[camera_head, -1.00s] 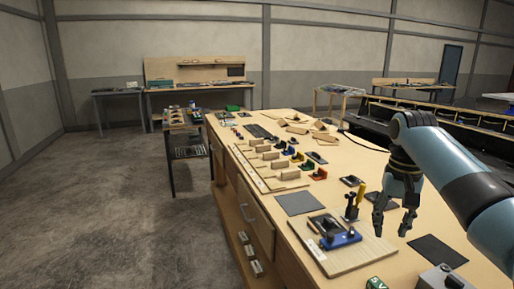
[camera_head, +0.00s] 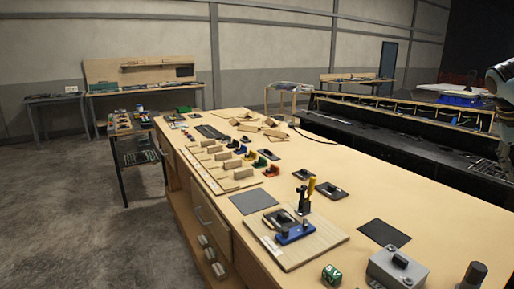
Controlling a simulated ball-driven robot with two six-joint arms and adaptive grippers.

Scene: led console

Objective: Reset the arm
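My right arm is cut off by the right edge of the picture, and only a strip of its wrist shows. The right gripper (camera_head: 496,168) hangs below it, partly visible in front of the dark bench, and its fingers are too small and cropped to read. It is clear of the tabletop objects. My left gripper is not in view.
A long wooden workbench (camera_head: 375,207) fills the middle. It carries a board with a blue fixture (camera_head: 293,234), a green die-like block (camera_head: 331,274), a grey box (camera_head: 397,268), dark pads (camera_head: 384,232) and several small blocks. A dark console (camera_head: 400,150) stands behind.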

